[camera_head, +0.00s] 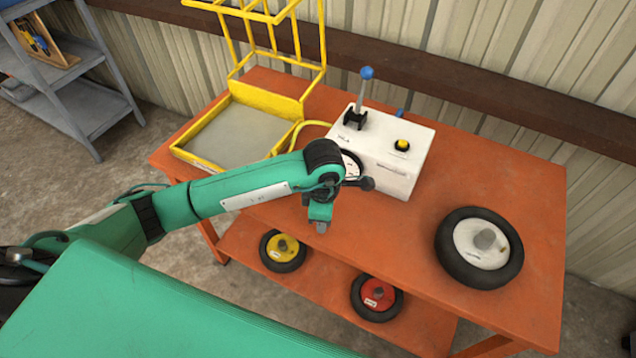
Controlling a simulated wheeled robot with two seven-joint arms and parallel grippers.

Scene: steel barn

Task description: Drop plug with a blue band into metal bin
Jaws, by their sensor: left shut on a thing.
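My left arm comes in from the left and reaches over the front edge of the orange table. Its gripper (320,218) points down there and is shut on a small grey thing (321,228), of which only a bit shows at the fingertips. I cannot make out a blue band on it, so I cannot tell whether it is the plug. No metal bin can be made out in this view. My right gripper is not in view.
The orange table (490,160) holds a yellow-framed tray with a raised cage (190,160), a white box (405,165) with a blue-knobbed lever, and a wheel (450,265). Yellow and red-hubbed wheels (285,245) (374,296) lie on its lower shelf. A grey shelf (85,110) stands left.

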